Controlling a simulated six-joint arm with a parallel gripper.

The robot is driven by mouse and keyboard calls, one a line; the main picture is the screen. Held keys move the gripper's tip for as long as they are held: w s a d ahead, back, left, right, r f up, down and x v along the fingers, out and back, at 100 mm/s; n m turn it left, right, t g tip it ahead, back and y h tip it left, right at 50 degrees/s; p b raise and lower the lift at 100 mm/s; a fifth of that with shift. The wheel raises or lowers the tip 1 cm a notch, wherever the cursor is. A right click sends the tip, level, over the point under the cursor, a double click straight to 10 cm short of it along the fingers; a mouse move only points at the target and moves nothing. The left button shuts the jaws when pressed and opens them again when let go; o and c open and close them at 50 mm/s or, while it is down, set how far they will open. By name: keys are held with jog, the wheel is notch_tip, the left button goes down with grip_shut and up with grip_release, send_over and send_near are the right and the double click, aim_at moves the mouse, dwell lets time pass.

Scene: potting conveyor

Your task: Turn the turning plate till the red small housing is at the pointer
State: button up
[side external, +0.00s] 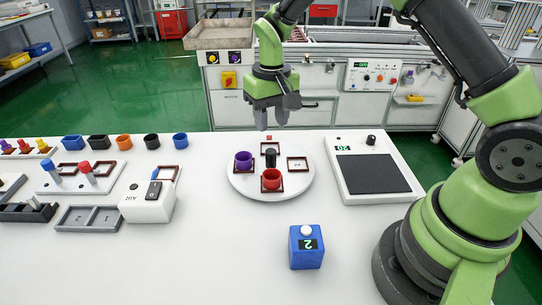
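The turning plate (238,184) is a white disc on the table. A red small housing (271,179) sits in a dark red frame at the plate's front. A purple housing (243,160) sits in a frame at its left, and the frame at its right (297,163) looks empty. A black upright piece (270,157) stands near the plate's middle; I cannot tell whether it is a knob or a housing. A small red mark (269,138), perhaps the pointer, lies just behind the plate. My gripper (272,119) is open and empty, pointing down above the plate's back edge.
A blue box with a display (306,250) stands in front of the plate. A scale with a dark pad (373,173) is at right. A white switch box (147,202) and several fixtures are at left. Several small coloured housings (124,141) line the back left.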

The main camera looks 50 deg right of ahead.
aim_at(271, 151)
notch_tip(271, 151, down, 10)
jog(key=shift+f, duration=0.2)
dwell(0.3)
grip_shut()
